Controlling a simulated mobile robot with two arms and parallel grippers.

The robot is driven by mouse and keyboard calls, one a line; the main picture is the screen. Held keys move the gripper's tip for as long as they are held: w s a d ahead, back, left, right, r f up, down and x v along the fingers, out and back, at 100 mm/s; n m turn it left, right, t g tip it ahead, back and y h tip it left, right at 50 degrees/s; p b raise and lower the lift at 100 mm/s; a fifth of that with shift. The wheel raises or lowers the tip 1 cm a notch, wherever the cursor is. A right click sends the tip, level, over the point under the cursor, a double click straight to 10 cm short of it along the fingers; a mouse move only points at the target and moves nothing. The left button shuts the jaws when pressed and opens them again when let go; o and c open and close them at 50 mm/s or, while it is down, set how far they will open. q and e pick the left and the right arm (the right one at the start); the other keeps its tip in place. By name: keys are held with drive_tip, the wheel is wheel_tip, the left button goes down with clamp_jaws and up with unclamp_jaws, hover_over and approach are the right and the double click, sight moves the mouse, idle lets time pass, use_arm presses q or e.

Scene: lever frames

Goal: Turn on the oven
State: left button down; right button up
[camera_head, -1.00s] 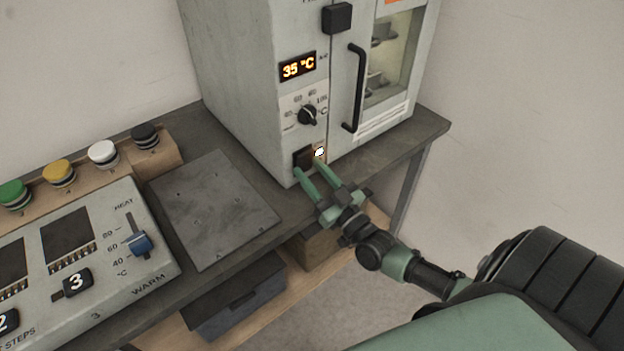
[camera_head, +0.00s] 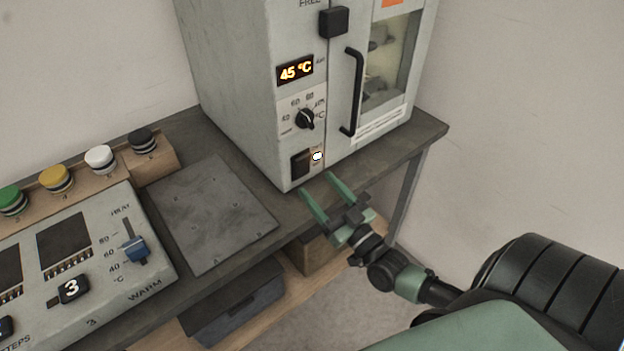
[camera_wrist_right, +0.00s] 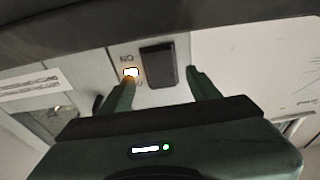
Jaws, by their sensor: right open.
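The oven (camera_head: 240,85) is a tall grey cabinet on the dark bench. Its display (camera_head: 295,70) reads 45 °C in lit orange digits. Below the display is a black dial (camera_head: 306,119), and below that a black rocker switch (camera_head: 300,163) with a lit white lamp (camera_head: 317,156) beside it. The switch (camera_wrist_right: 158,66) and the glowing lamp (camera_wrist_right: 131,72) also show in the right wrist view. My right gripper (camera_head: 320,185) is open and empty, just in front of and below the switch, apart from it. In the wrist view its green fingers (camera_wrist_right: 160,85) stand on either side of the switch.
The oven door has a black vertical handle (camera_head: 353,90) and a window. A flat metal plate (camera_head: 210,212) lies on the bench left of the oven. A control panel (camera_head: 100,262) with a blue slider and several coloured buttons are further left.

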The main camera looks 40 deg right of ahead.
drive_tip(key=shift+v, duration=1.75)
